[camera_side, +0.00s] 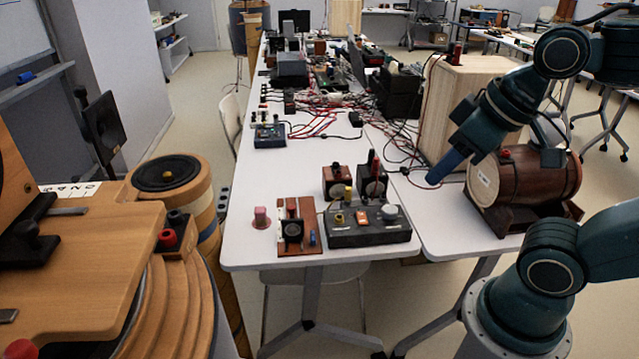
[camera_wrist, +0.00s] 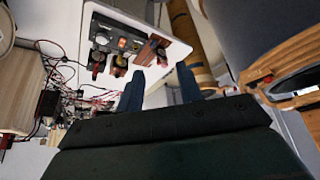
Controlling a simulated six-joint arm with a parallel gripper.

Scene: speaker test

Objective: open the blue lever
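A brown board (camera_side: 284,243) with red, black and blue parts lies at the near edge of the white table in the side view. A small blue upright piece (camera_side: 313,239) on its right side may be the blue lever. The board also shows in the wrist view (camera_wrist: 146,54), beyond my fingers, where I cannot make out the blue piece. My gripper (camera_side: 433,181) is up and to the right of the board, apart from it. In the wrist view its two blue fingers (camera_wrist: 160,71) stand wide apart with nothing between them.
A wooden barrel (camera_side: 535,188) and wooden box (camera_side: 465,95) stand near my arm. Cables (camera_side: 315,122) clutter the table farther back.

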